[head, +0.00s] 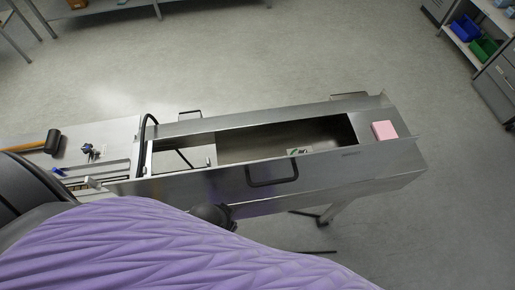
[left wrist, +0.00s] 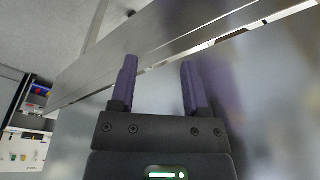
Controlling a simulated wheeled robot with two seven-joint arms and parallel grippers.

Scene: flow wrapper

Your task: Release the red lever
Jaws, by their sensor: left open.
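I see no red lever in either view. The steel flow wrapper (head: 330,168) runs across the middle of the head view, with a long open channel and black handles. Its metal edge and smooth panel (left wrist: 150,42) also show in the left wrist view, in front of my left gripper (left wrist: 158,62). That gripper is open, its two dark purple fingers apart with nothing between them. I cannot tell whether the fingertips touch the metal. In the head view my left gripper cannot be made out. My right gripper is in neither view.
A pink block (head: 384,130) sits on the wrapper's right end. A mallet (head: 52,141) and a small blue-topped part (head: 87,149) are at the left end. Shelves with blue and green bins (head: 484,49) stand at top right. The floor behind the wrapper is clear.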

